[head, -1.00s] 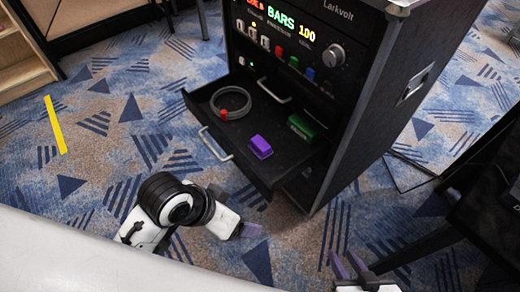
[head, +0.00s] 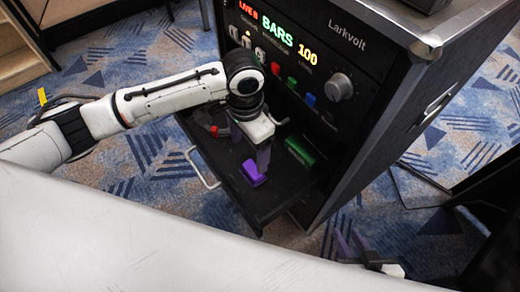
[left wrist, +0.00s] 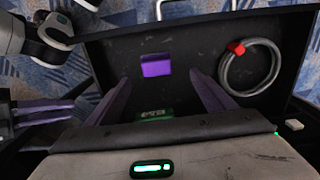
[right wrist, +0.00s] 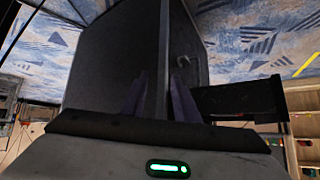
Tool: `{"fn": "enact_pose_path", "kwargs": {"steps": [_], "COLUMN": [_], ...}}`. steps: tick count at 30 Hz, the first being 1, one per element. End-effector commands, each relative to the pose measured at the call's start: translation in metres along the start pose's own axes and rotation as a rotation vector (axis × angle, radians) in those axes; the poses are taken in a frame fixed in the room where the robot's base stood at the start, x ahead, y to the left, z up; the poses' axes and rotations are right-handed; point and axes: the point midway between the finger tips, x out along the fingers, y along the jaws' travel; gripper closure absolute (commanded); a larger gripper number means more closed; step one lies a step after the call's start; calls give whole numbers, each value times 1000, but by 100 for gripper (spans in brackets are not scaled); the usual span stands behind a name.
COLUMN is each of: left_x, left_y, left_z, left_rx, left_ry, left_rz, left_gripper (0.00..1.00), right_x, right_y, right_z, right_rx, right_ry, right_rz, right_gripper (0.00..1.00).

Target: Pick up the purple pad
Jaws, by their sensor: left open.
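The purple pad (head: 252,174) lies flat on the floor of the pulled-out black drawer (head: 225,180). My left gripper (head: 256,156) is over the drawer, pointing down just above and behind the pad. In the left wrist view the pad (left wrist: 156,66) shows between and a little beyond the open, empty fingers (left wrist: 159,78). A gap to the pad seems to remain; its size is hard to tell. My right gripper (head: 350,240) is low at the right, outside the drawer, its fingers apart with nothing between them. It also shows in the right wrist view (right wrist: 157,85).
A green block (head: 300,150) lies in the drawer beside the rack panel. A grey cable coil (left wrist: 249,68) with a red tie lies at the drawer's other side, mostly hidden in the head view. The rack cabinet (head: 390,110) stands behind. The drawer handle (head: 200,170) sticks out in front.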

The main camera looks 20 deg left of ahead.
Motion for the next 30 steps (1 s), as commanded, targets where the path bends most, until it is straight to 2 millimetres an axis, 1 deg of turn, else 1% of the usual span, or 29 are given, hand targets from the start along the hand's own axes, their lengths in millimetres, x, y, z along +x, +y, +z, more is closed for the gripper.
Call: {"fn": "enact_pose_path", "kwargs": {"steps": [3, 6, 10, 14, 21, 25, 30], "left_x": [17, 33, 47, 55, 91, 101, 102], "left_y": [0, 0, 0, 1, 8, 8, 8], "left_z": [1, 1, 0, 0, -2, -2, -2], "left_rx": [-1, -1, -1, 0, 0, 1, 1], "left_ry": [-7, -6, -4, -2, -3, -2, -1], "left_rz": [-1, 0, 0, -1, -1, -2, -2], "left_gripper": [23, 23, 23, 23, 23, 23, 23], "right_x": [2, 1, 0, 1, 9, 10, 10], "right_y": [0, -2, -3, -4, -2, -2, -1], "right_z": [2, 13, 24, 28, 34, 32, 29], "right_rx": [1, 6, 10, 10, 11, 9, 8], "right_ry": [4, -12, -31, -35, -31, -27, -23], "right_rz": [-1, -4, -7, -8, -9, -10, -9], "right_gripper": [72, 72, 72, 72, 72, 72, 72]}}
